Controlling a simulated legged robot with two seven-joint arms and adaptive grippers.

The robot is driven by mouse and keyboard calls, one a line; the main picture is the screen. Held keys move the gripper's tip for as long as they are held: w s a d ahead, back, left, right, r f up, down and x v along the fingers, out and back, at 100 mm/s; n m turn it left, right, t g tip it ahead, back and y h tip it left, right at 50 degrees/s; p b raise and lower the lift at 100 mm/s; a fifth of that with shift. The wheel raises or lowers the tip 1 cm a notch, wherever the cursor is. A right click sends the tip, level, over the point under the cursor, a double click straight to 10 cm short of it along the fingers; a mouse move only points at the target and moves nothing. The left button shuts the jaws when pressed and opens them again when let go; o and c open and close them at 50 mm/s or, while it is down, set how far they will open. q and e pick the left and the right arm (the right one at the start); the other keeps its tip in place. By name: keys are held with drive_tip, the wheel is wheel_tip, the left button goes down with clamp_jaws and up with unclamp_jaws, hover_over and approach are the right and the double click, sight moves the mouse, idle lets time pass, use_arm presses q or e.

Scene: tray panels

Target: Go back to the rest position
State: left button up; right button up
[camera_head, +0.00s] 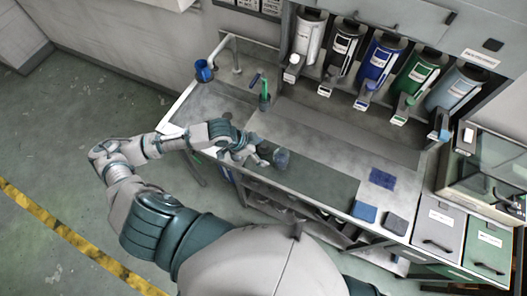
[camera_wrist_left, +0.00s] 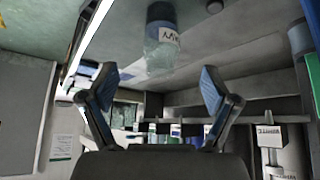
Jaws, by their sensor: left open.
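My left gripper (camera_head: 264,155) is above the near side of the grey workbench (camera_head: 215,101). In the left wrist view its two fingers (camera_wrist_left: 160,88) are spread, with nothing between them. A small clear jar with a dark blue part (camera_head: 282,158) stands on the bench just right of the fingers. My right gripper is in neither view.
Several coloured dispensers (camera_head: 381,59) line the back of the bench. A blue cup (camera_head: 204,71) and a green holder (camera_head: 264,96) stand at the left. Blue pads (camera_head: 383,178) and a dark pad (camera_head: 395,223) lie at the right, near drawers (camera_head: 438,229). Open floor (camera_head: 90,125) lies left.

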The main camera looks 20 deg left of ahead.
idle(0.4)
use_arm(q)
drive_tip(key=s+d+f+n+t, duration=0.1)
drive_tip(key=s+d+f+n, duration=0.1)
drive_tip(key=s+d+f, duration=0.3)
drive_tip(key=s+a+f+n+g+y, duration=0.1)
drive_tip(key=s+a+f+n+y, duration=0.2)
drive_tip(key=s+a+n, duration=0.15)
drive_tip(key=s+a+f+n+g+y, duration=0.1)
drive_tip(key=s+a+f+n+y, duration=0.15)
drive_tip(key=s, duration=0.35)
wheel_tip(320, 180, down, 27)
drive_tip(key=b, duration=0.2)
drive_tip(key=s+a+f+g+b, duration=0.2)
drive_tip(key=s+a+f, duration=0.1)
drive_tip(key=s+f, duration=1.6)
drive_tip(key=shift+a+f+m+b, duration=0.25)
drive_tip(key=shift+m+b, duration=0.05)
drive_tip(key=shift+b, duration=0.05)
